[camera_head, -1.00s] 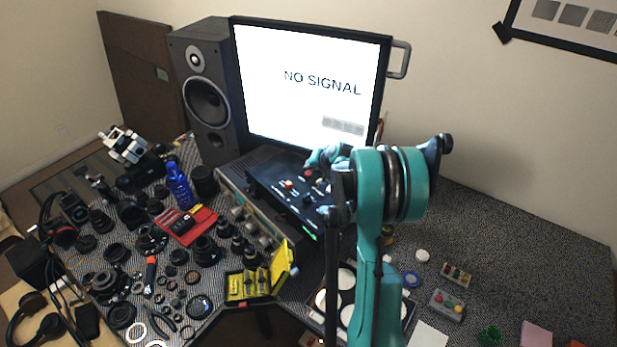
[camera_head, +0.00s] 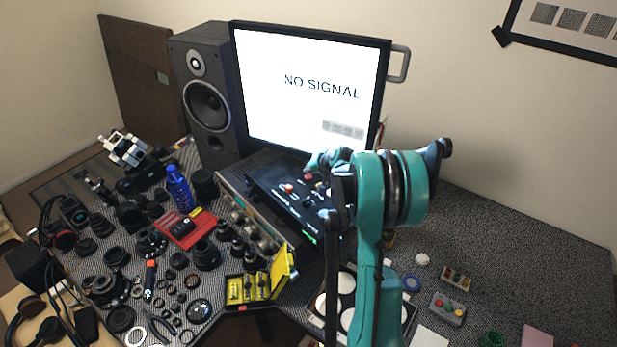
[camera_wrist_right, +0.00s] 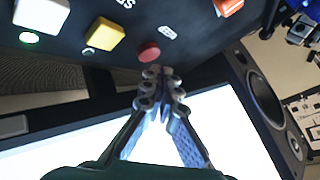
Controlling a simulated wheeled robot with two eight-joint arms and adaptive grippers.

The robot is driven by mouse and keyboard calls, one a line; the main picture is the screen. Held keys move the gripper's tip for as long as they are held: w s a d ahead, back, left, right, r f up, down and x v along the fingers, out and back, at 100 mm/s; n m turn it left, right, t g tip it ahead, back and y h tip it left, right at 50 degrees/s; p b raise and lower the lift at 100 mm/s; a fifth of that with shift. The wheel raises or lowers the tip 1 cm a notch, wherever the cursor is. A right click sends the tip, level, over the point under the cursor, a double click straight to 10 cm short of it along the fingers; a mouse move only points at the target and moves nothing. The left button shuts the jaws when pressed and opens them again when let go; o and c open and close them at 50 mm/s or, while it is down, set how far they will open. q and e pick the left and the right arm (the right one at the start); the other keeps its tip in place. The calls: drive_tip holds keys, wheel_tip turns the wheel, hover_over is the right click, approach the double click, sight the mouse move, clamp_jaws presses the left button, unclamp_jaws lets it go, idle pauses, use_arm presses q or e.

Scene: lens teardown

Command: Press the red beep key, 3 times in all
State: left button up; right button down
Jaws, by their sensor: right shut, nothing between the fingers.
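The red round key (camera_wrist_right: 148,51) is on the dark sloped face of a black console, in the right wrist view. The console (camera_head: 262,184) stands in front of the monitor in the head view, where the red key (camera_head: 308,177) shows small near my right gripper. My right gripper (camera_wrist_right: 160,72) is shut and empty. Its fingertips are right beside the red key in the wrist picture; I cannot tell whether they touch it. My left gripper is not in view.
A yellow key (camera_wrist_right: 104,34), a white key (camera_wrist_right: 42,13) and an orange key (camera_wrist_right: 229,6) share the console face. The monitor (camera_head: 305,90) reads "NO SIGNAL", beside a speaker (camera_head: 207,100). Lens parts crowd the left of the table. A small button box (camera_head: 447,309) lies at right.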

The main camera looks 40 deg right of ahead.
sight(310, 178)
drive_tip(key=shift+f, duration=0.1)
drive_tip(key=shift+f+b, duration=0.35)
drive_tip(key=shift+b, duration=0.1)
drive_tip(key=shift+f+b, duration=0.4)
idle(0.7)
drive_tip(key=shift+r, duration=0.1)
drive_tip(key=shift+r+p, duration=0.55)
drive_tip(key=shift+r, duration=0.2)
drive_tip(key=shift+r+p, duration=1.65)
drive_tip(key=shift+r, duration=0.95)
drive_tip(key=shift+f, duration=0.1)
